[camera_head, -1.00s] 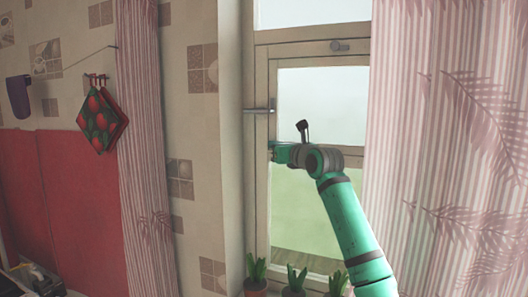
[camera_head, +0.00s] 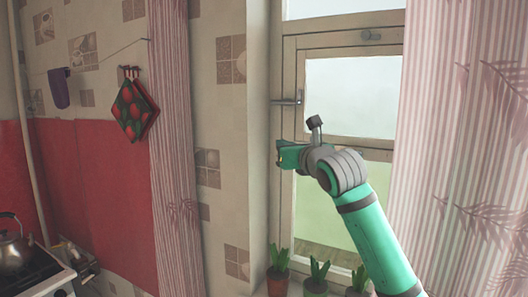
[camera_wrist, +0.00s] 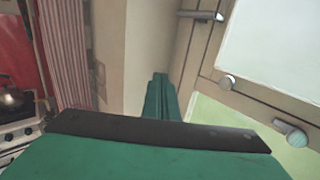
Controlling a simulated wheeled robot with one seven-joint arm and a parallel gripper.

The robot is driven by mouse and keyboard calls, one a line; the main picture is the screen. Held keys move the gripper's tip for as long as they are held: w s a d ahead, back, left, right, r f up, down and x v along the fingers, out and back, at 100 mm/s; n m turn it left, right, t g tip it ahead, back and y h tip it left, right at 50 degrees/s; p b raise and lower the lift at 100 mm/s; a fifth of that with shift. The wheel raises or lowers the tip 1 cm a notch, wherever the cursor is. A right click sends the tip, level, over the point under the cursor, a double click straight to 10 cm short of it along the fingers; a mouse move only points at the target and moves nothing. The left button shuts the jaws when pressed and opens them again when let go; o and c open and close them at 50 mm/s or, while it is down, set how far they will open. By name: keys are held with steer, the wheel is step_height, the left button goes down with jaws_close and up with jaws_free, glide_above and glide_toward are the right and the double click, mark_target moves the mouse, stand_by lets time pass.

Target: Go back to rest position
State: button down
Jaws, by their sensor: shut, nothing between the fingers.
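My gripper (camera_head: 279,156) is at the end of my green arm, raised in front of the window (camera_head: 340,150) in the head view. In the wrist view its green fingers (camera_wrist: 160,95) lie together, with nothing between them. They point toward the wall beside the window frame. The window handle (camera_head: 290,101) is on the left side of the frame, above my gripper. It also shows at the top of the wrist view (camera_wrist: 200,15). The gripper appears apart from the handle.
Potted plants (camera_head: 315,286) stand on the sill below my arm. Pink striped curtains (camera_head: 465,140) hang on both sides. A kettle (camera_head: 13,245) sits on a stove (camera_head: 32,275) at lower left. Oven mitts (camera_head: 136,110) hang on the tiled wall.

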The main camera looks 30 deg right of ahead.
steer(key=w+a+f+y, duration=0.3)
steer(key=a+f+y, duration=0.3)
steer(key=a+f, duration=0.4)
steer(key=s+a+f+m+t+y, duration=0.2)
steer(key=s+a+f+m+y, duration=0.25)
steer(key=a+f, duration=0.7)
steer(key=s+a+f+m+t+y, duration=0.1)
steer(key=s+a+f+m+y, duration=0.3)
steer(key=a+f, duration=0.75)
steer(key=s+a+f+m+t+h, duration=0.2)
steer(key=s+a+f+m+h, duration=0.3)
steer(key=s+f+m, duration=0.3)
steer(key=s+a+f+m+t+h, duration=0.1)
steer(key=s+a+f+m+h, duration=0.4)
steer(key=s+m, duration=0.45)
steer(key=s+f+m+g, duration=0.4)
steer(key=s+f, duration=0.3)
steer(key=s, duration=0.6)
steer(key=s+d+f+m+g+h, duration=0.1)
steer(key=s+f+m+g, duration=0.3)
steer(key=s, duration=0.9)
step_height(320, 180, down, 3)
steer(key=shift+f+g, duration=0.1)
steer(key=shift+g, duration=0.2)
